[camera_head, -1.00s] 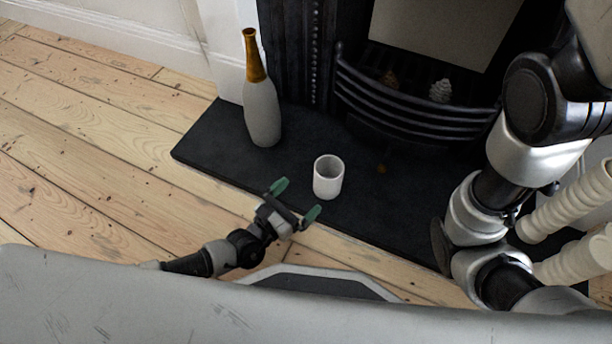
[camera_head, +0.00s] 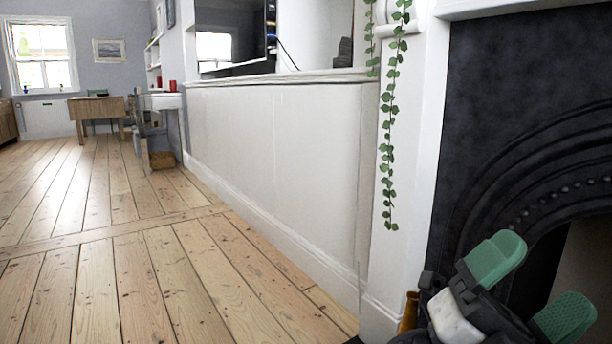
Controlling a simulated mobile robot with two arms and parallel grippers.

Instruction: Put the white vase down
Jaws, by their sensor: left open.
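My left gripper (camera_head: 532,288) is at the bottom right, in front of the fireplace. Its two green finger pads are spread apart, with nothing between them. The white vase is not in this view. My right gripper is not in view either.
A dark fireplace surround (camera_head: 500,110) fills the right side. An amber bottle neck (camera_head: 408,312) shows just left of my gripper. Green ivy (camera_head: 388,150) hangs by a white pilaster. Bare floorboards (camera_head: 130,270) lie open on the left, with a wooden table (camera_head: 97,108) far back.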

